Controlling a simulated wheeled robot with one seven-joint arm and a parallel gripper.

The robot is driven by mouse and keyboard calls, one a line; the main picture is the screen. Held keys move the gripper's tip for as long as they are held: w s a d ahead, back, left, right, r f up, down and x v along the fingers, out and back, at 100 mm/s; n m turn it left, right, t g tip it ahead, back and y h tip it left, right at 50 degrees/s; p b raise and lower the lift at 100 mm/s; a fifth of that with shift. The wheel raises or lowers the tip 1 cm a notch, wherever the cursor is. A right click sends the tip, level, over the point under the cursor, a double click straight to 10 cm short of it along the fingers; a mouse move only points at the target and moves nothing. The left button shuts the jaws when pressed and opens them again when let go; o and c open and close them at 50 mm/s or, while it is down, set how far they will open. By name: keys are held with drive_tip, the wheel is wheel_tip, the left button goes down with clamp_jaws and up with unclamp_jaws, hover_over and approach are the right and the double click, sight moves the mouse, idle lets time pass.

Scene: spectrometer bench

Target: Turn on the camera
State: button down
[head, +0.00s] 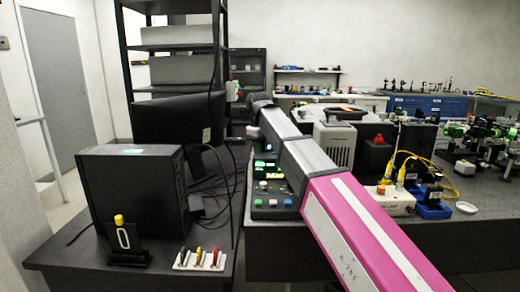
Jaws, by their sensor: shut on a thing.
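My arm rises from the bottom right, with a pink link and then grey links, and reaches toward the back centre. Its dark far joint is in front of the shelves. My gripper is not visible; the arm hides what lies beyond that joint. I cannot make out for certain which device is the camera. A dark control panel (271,207) with lit green displays and several coloured buttons stands just left of the arm, partly hidden by it. A black box with a red knob (379,140) stands on the bench to the right of the arm.
A black computer tower (130,190) and a white holder with small coloured tools (200,260) are on the left desk. A white box (390,200) with yellow cables and a blue box (432,209) sit on the right bench. Optical equipment fills the far right.

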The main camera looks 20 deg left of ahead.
drive_tip(key=shift+s+d+f+t+y, duration=0.1)
drive_tip(key=shift+s+d+t+y, duration=0.1)
drive_tip(key=shift+s+t, duration=0.3)
drive_tip(key=shift+s+d+f+t+y, duration=0.1)
drive_tip(key=shift+s+t+y, duration=0.1)
drive_tip(key=shift+t, duration=0.5)
drive_tip(key=shift+t+y, duration=0.3)
drive_tip(key=shift+t, duration=0.5)
drive_tip(key=c, duration=1.1)
unclamp_jaws()
drive_tip(key=shift+c, duration=0.2)
drive_tip(key=a+v, duration=0.1)
drive_tip(key=v, duration=0.9)
drive_tip(key=shift+s+d+r, duration=0.2)
drive_tip(key=shift+d+r, duration=0.2)
drive_tip(key=shift+d, duration=0.05)
